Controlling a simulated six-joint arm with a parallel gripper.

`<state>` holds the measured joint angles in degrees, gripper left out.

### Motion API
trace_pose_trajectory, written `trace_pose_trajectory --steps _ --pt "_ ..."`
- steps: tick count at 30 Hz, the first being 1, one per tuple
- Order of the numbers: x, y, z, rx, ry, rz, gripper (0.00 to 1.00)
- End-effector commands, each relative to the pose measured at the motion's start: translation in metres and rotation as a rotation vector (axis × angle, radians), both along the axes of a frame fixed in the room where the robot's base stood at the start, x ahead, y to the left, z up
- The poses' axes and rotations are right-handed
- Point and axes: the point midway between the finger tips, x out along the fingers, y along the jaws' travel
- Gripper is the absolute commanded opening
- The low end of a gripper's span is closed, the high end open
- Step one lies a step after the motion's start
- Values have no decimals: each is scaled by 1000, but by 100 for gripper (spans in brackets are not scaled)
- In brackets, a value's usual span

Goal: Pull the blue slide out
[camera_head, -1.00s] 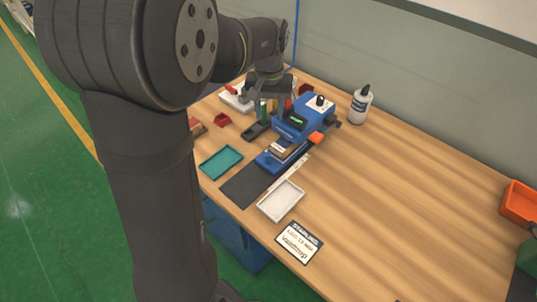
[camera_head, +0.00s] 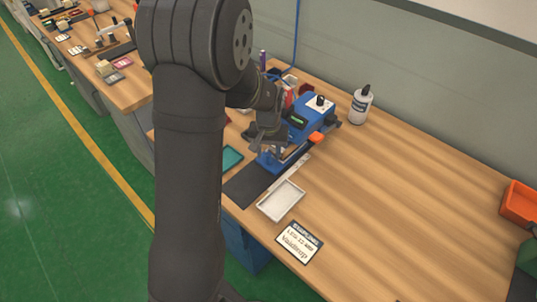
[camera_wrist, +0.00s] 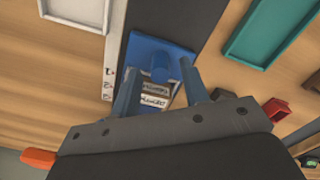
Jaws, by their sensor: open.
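The blue slide (camera_head: 265,162) sticks out of the front of the blue machine (camera_head: 314,112), low over the black mat. In the wrist view the slide (camera_wrist: 178,52) has a round blue knob (camera_wrist: 159,66) on its end plate and labelled blocks (camera_wrist: 153,96) behind it. My gripper (camera_head: 268,148) is above the slide in the head view. In the wrist view the two fingers of my gripper (camera_wrist: 160,74) are apart, one on each side of the knob. I cannot tell whether they touch it. My gripper hides part of the slide in the head view.
A white tray (camera_head: 282,201) and a teal tray (camera_head: 231,158) lie close by on the table. The black mat (camera_head: 243,187) in front of the slide is bare.

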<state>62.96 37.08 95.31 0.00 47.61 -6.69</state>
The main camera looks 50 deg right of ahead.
Motion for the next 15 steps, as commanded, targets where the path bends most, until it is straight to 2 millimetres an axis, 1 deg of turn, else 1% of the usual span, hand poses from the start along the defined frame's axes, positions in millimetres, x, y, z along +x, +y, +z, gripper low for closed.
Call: trace_pose_trajectory --steps 1,5,14,15 --pt "0 0 -6 2 2 0 41" --pt "0 0 -14 1 1 0 41" --pt "0 0 -17 0 0 0 41" --pt "0 0 -16 0 0 0 36"
